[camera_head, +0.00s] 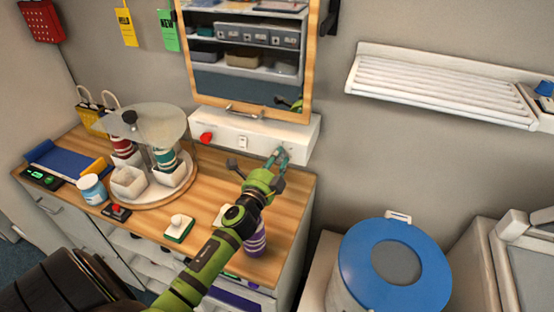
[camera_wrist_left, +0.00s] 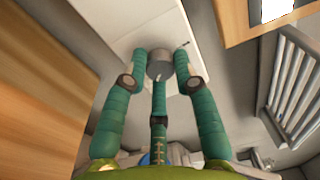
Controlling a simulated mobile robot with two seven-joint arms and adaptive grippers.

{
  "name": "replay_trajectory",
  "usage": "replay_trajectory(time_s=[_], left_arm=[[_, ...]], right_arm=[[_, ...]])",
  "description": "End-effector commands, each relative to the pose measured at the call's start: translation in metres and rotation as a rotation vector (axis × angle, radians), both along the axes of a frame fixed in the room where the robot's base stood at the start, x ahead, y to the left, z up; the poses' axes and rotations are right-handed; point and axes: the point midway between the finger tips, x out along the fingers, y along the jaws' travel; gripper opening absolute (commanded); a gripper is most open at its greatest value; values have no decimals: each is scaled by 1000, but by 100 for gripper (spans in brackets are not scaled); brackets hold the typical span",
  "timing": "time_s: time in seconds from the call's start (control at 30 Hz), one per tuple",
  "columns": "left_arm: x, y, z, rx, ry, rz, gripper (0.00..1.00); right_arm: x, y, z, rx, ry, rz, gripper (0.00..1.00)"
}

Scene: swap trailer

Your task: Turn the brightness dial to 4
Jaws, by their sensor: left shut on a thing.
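The white control box (camera_head: 228,128) is fixed to the wall under the mirror. It has a red knob (camera_head: 206,138) at its left and a small light switch plate (camera_head: 243,142) near the middle. My left gripper (camera_head: 280,156) is at the box's right end. In the left wrist view, my left gripper (camera_wrist_left: 161,57) is shut on a grey round dial (camera_wrist_left: 159,68) with a small pale mark on its edge. The fingers hide part of the dial. I cannot read any numbers around it. My right gripper is not in view.
A blue-lidded bin (camera_head: 350,255) stands at the right.

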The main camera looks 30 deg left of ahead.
Motion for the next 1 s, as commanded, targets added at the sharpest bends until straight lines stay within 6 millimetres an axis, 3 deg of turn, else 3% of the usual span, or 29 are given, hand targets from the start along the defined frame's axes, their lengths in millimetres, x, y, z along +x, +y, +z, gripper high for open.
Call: replay_trajectory(time_s=[0.6, 1.0], left_arm=[[1, -1, 4, 547, 125, -4, 0], [1, -1, 2, 745, 175, -4, 0]], right_arm=[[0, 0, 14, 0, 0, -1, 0], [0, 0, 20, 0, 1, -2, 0]])
